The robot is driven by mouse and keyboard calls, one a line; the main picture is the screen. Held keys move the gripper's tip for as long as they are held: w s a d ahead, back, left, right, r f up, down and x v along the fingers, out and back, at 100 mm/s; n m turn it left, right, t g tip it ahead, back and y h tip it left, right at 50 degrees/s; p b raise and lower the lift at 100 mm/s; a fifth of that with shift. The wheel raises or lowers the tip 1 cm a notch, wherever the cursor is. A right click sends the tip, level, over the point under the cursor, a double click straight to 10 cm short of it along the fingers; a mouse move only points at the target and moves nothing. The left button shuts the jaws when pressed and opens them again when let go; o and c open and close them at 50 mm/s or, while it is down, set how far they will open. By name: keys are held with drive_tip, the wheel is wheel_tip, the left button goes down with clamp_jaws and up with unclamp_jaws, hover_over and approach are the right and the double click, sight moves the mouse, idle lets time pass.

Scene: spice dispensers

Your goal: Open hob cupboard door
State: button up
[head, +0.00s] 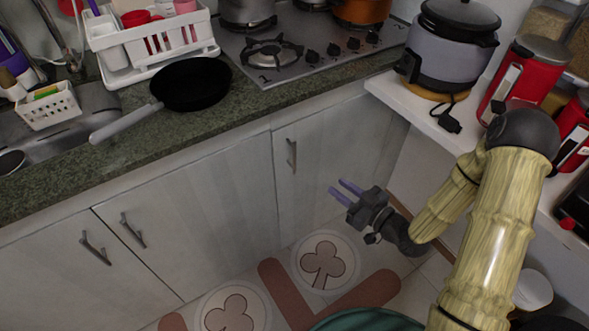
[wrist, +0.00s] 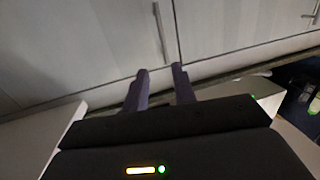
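The hob cupboard door (head: 325,150) is a pale grey-white panel under the counter, below the gas hob (head: 300,45), and it looks shut. Its vertical metal handle (head: 291,155) is near the door's left edge. In the wrist view the handle (wrist: 160,33) is ahead of the fingers, at the upper middle. My gripper (head: 343,190) is to the right of the handle and lower in the head view, in front of the door. Its two purple fingers (wrist: 159,72) are apart with nothing between them. They do not touch the handle.
More cupboard doors (head: 180,215) with handles stand to the left. A white shelf (head: 440,125) with a cooker (head: 452,50) and red canisters (head: 525,75) is close to my arm on the right. A pan (head: 192,84) lies on the counter. Patterned floor tiles (head: 325,262) are clear below.

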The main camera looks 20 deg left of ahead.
drive_tip(key=shift+s+a+y, duration=0.1)
drive_tip(key=shift+s+y, duration=0.05)
drive_tip(key=shift+y, duration=0.25)
drive_tip(key=b, duration=0.1)
approach(294, 168)
drive_tip(key=w+a+r, duration=0.1)
drive_tip(key=a, duration=0.2)
drive_tip(key=w+a+r, duration=0.2)
drive_tip(key=a, duration=0.1)
drive_tip(key=w+a+r, duration=0.1)
drive_tip(key=w+a, duration=0.1)
drive_tip(key=shift+w+a+r, duration=0.25)
drive_tip(key=shift+a+r, duration=0.15)
clamp_jaws()
